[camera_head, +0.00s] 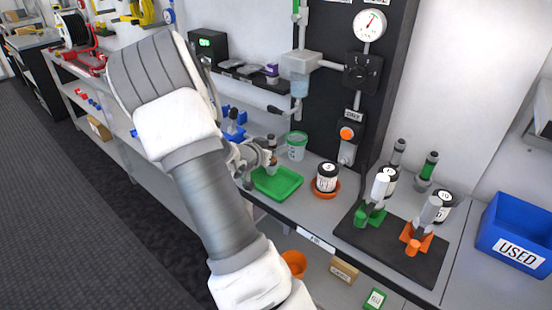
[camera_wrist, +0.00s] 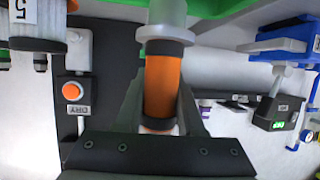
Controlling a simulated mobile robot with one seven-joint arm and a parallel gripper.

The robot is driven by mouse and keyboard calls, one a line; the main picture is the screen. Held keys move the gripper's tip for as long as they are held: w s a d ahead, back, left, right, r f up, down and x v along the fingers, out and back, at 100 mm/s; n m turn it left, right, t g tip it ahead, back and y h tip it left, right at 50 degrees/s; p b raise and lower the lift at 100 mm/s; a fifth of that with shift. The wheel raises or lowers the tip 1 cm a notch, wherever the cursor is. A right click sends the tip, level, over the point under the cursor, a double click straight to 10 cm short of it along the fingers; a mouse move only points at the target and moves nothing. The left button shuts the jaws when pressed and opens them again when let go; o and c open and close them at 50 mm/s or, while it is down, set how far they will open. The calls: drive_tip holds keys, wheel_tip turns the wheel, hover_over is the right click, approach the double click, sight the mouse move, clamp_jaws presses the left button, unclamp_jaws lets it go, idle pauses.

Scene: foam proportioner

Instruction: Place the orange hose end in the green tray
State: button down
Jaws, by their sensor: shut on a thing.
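The green tray (camera_head: 283,190) lies on the grey bench, in the middle of the head view, and looks empty where I can see it. My gripper (camera_head: 262,158) is over the tray's far left side, partly hidden by my wrist. In the wrist view my gripper (camera_wrist: 162,100) is shut on the orange hose end (camera_wrist: 163,82), an orange cylinder with dark bands and a grey collar. A green edge shows along the top of the wrist view, probably the tray. I cannot tell whether the hose end touches the tray.
A green-rimmed cup (camera_head: 296,150) stands behind the tray. A black-lidded jar (camera_head: 327,176) sits on an orange saucer to its right. A dark mat (camera_head: 375,248) holds green and orange stands. A blue USED bin (camera_head: 515,235) is at far right. A black panel (camera_head: 335,120) with an orange button rises behind.

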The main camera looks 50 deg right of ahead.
drive_tip(key=shift+f+b, duration=0.4)
drive_tip(key=shift+f, duration=1.4)
drive_tip(key=shift+f, duration=0.15)
drive_tip(key=c, duration=0.5)
unclamp_jaws()
